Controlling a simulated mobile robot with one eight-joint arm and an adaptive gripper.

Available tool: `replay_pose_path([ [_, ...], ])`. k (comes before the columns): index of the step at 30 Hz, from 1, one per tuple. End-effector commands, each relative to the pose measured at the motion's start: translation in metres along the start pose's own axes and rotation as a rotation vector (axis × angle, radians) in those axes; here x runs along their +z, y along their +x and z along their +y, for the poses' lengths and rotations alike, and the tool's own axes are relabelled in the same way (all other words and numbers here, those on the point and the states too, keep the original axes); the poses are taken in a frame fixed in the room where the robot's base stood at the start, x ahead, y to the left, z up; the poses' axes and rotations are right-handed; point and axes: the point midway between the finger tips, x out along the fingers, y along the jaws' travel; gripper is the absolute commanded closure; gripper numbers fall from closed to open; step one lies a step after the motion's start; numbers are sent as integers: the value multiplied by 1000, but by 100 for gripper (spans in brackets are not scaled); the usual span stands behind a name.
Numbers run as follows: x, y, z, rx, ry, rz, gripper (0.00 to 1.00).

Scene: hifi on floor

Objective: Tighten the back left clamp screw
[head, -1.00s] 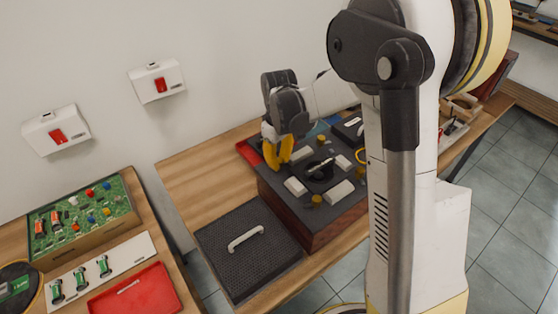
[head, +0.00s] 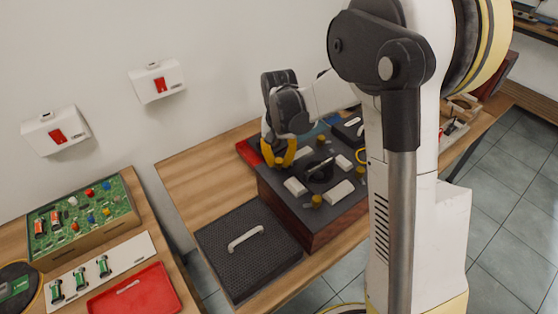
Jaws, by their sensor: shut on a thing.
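The hi-fi unit (head: 312,236) is a dark box with wooden sides on the wooden table, its top deck facing up. A round black part with a light arm (head: 320,167) sits mid-deck, with pale blocks (head: 295,186) around it. Small brass-yellow clamp screws stand on the deck; one (head: 316,200) shows at the front and another (head: 321,139) toward the back. My gripper (head: 279,163), with yellow fingers, points down at the back left corner of the deck. It is shut on the back left clamp screw, which its fingers largely hide.
A perforated black cover (head: 222,243) with a white handle lies left of the unit. A red item (head: 250,152) lies by the unit's back left edge. A separate table at left holds a green circuit board (head: 82,212) and a red tray (head: 135,293). Bare tabletop (head: 195,180) lies to the left.

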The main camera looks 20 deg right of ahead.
Motion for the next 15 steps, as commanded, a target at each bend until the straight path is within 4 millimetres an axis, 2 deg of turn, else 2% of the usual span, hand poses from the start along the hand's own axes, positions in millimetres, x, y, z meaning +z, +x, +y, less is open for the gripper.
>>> replay_pose_path([
  [15,0,0,0,0,485,0,100],
])
